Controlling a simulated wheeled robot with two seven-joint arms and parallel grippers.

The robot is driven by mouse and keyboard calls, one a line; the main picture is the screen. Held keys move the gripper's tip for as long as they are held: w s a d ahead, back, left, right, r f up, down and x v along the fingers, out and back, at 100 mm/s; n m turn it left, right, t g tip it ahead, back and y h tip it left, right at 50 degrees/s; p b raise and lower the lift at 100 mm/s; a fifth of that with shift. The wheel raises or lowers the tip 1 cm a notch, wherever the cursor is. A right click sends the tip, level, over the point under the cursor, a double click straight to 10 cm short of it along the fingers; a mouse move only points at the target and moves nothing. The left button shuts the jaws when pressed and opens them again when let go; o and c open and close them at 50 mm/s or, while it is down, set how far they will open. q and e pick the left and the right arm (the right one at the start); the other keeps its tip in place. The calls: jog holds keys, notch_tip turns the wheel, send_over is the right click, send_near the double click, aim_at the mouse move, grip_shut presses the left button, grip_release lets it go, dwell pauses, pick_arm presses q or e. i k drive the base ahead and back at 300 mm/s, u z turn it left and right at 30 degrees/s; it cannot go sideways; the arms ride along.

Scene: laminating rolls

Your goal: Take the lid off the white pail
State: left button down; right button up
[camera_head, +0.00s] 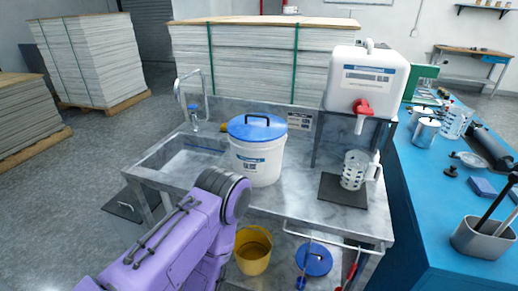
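The white pail (258,165) stands upright on the steel sink bench, right of the basin. Its blue lid (243,129) sits on top, with a dark bar handle (257,119) standing up from it. My purple left arm rises from the bottom left, and its dark elbow-like joint is in front of the pail's lower left side. Neither of my grippers shows in this view.
The steel bench (292,190) holds a sink with a faucet (194,110), a measuring jug (354,170) on a dark mat, and a white tank (367,80) on a stand. Below are a yellow bucket (253,255) and a blue disc (316,262). A blue table (410,200) adjoins at right.

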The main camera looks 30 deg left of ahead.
aim_at(254, 128)
jog(key=z, duration=2.2)
jog(key=k, duration=1.3)
jog(key=u, duration=2.05)
